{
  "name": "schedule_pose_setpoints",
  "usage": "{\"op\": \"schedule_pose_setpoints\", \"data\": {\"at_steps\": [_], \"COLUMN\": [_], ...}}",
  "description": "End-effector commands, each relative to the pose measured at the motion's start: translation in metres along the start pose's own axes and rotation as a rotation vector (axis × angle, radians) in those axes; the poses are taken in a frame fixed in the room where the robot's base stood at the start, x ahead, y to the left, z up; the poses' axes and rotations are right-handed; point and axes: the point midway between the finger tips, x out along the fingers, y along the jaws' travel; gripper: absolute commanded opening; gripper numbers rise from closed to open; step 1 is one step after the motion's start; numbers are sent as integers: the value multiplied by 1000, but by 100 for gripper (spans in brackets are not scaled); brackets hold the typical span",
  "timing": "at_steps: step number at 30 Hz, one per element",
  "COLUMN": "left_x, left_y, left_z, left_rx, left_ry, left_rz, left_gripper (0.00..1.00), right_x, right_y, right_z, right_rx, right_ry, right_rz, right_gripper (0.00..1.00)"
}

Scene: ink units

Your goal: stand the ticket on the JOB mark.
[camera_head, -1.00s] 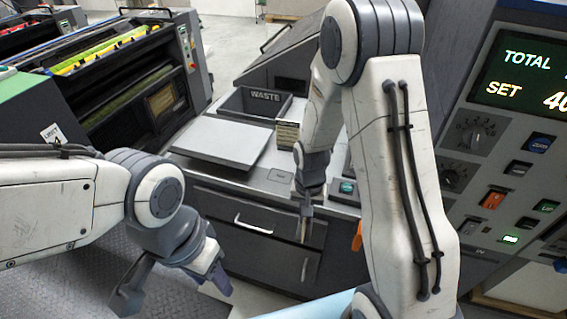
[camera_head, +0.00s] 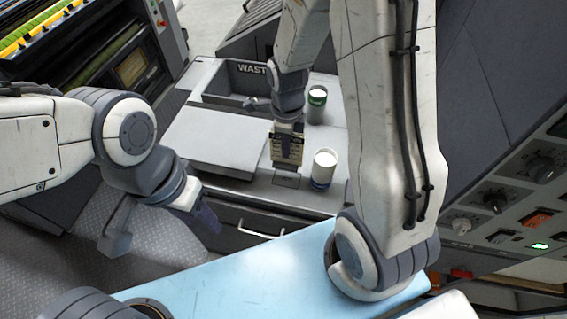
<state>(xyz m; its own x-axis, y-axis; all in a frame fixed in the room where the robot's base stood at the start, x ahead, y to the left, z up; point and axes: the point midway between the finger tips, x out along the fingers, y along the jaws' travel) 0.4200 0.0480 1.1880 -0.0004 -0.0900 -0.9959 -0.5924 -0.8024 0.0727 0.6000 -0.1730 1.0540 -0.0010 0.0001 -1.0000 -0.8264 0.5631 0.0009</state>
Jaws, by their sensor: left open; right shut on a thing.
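The ticket (camera_head: 286,151) is a small upright card, pale with dark printed bands. My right gripper (camera_head: 287,129) comes down from above and is shut on its upper part. The ticket is over the grey worktop, just behind a small outlined square (camera_head: 286,181) that may be the JOB mark; no lettering is readable there. I cannot tell whether the ticket's lower edge touches the surface. My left gripper (camera_head: 160,228) is open and empty, to the left, over the floor in front of the worktop.
A flat grey plate (camera_head: 212,143) lies left of the ticket. The WASTE bin (camera_head: 222,88) is behind it. A white container with a blue base (camera_head: 325,166) stands close right of the ticket, and one with a green band (camera_head: 317,98) stands farther back. A light-blue surface (camera_head: 250,282) is in front.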

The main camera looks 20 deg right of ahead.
Motion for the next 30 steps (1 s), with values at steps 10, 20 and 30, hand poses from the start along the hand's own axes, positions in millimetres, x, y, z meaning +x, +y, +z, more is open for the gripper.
{"op": "schedule_pose_setpoints", "data": {"at_steps": [10, 20, 30], "left_x": [-8, -13, -10], "left_y": [1, 1, 1], "left_z": [0, -1, 0], "left_rx": [2, 3, 2], "left_ry": [0, 0, 0], "left_rz": [0, 0, 0], "left_gripper": [50, 50, 50], "right_x": [44, 75, 78], "right_y": [0, 0, 0], "right_z": [-2, 0, 0], "right_rx": [0, -3, -4], "right_ry": [2, 0, -1], "right_rz": [3, 0, -1], "right_gripper": [0, 0, 15]}}
